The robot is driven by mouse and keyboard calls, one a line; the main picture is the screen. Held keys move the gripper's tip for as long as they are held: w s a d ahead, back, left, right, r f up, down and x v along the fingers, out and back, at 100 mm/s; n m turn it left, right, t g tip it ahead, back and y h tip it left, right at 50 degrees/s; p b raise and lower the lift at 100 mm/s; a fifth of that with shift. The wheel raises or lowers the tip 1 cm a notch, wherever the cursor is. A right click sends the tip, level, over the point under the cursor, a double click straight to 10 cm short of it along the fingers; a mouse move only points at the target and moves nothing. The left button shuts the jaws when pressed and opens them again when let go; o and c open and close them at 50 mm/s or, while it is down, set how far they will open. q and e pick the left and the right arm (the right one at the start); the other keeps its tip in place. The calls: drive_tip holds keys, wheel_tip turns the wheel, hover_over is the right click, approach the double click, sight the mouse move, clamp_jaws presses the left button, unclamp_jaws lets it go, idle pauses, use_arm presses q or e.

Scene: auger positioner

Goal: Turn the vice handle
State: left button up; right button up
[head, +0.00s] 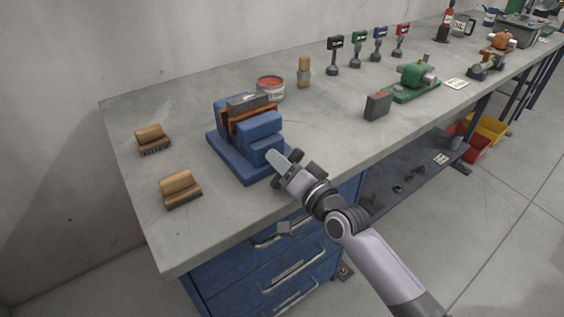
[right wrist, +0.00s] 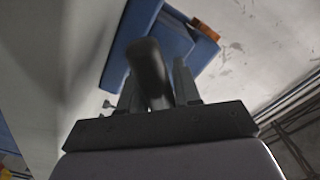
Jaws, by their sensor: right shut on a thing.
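A blue vice (head: 254,136) stands on the grey workbench, with an orange-brown piece and a grey block at its jaws. It also shows in the right wrist view (right wrist: 186,38). My right gripper (head: 285,164) is at the vice's front, near the bench's front edge. In the right wrist view the dark vice handle (right wrist: 148,68) stands between my right gripper's two fingers (right wrist: 155,90), which are shut on it. In the head view the gripper mostly hides the handle. My left gripper is in neither view.
The workbench (head: 115,120) holds two wooden brushes (head: 152,138) left of the vice, a tin (head: 270,88) and a small brush (head: 304,72) behind it, and a dark box (head: 377,105) with a green machine (head: 415,82) to the right. Blue drawers (head: 290,262) with handles are below.

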drive_tip(key=o, duration=0.9)
drive_tip(key=shift+v, duration=3.6)
